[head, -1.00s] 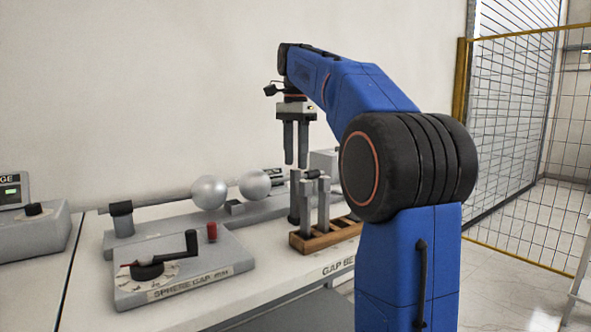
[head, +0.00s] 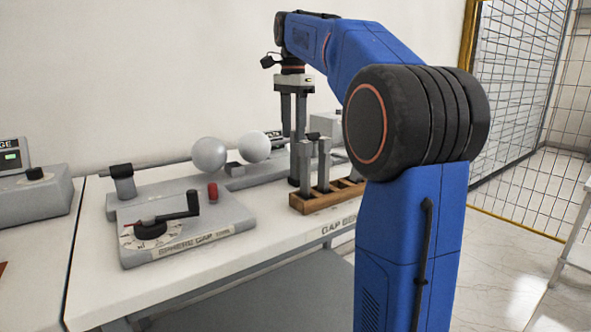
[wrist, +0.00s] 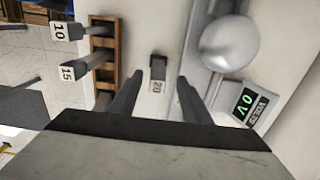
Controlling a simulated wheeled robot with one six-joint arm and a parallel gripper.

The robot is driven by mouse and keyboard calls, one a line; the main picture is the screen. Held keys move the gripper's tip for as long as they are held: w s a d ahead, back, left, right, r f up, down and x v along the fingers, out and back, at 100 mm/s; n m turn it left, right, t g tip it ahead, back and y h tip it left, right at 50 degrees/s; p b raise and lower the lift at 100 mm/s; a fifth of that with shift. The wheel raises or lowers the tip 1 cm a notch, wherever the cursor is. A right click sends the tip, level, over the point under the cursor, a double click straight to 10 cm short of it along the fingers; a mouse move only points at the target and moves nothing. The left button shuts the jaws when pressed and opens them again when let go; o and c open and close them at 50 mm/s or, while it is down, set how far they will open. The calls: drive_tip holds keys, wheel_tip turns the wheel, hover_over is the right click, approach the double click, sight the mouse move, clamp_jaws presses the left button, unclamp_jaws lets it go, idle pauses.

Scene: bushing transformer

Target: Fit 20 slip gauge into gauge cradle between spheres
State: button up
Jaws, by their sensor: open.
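The slip gauge marked 20 (wrist: 157,75) appears in the wrist view as a small dark-topped piece with a white label, over the pale bench top between the rack and the grey base. My gripper (wrist: 162,82) is open, its two fingers on either side of the gauge in that view, with nothing held. In the head view my gripper (head: 293,134) points down behind the rack; the gauge cannot be made out surely there. A small grey block, seemingly the cradle (head: 234,169), sits between the left sphere (head: 209,155) and right sphere (head: 254,147).
A wooden rack (head: 318,202) holds upright grey gauges; the wrist view shows gauges marked 10 (wrist: 60,31) and 15 (wrist: 68,72). A dial box with a crank (head: 192,205) stands in front of the spheres. A voltmeter (wrist: 246,104) lies beside a sphere.

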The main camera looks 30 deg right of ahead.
sight(295, 157)
wheel_tip(295, 157, down, 4)
drive_tip(key=shift+r, duration=0.25)
drive_tip(key=shift+s+d+f, duration=0.1)
drive_tip(key=shift+d+f, duration=0.05)
drive_tip(key=shift+f, duration=1.15)
drive_tip(key=shift+s+d+f, duration=0.1)
drive_tip(key=shift+f, duration=1.2)
clamp_jaws()
drive_tip(key=shift+r, duration=0.15)
wheel_tip(295, 157, up, 10)
drive_tip(key=shift+f, duration=0.15)
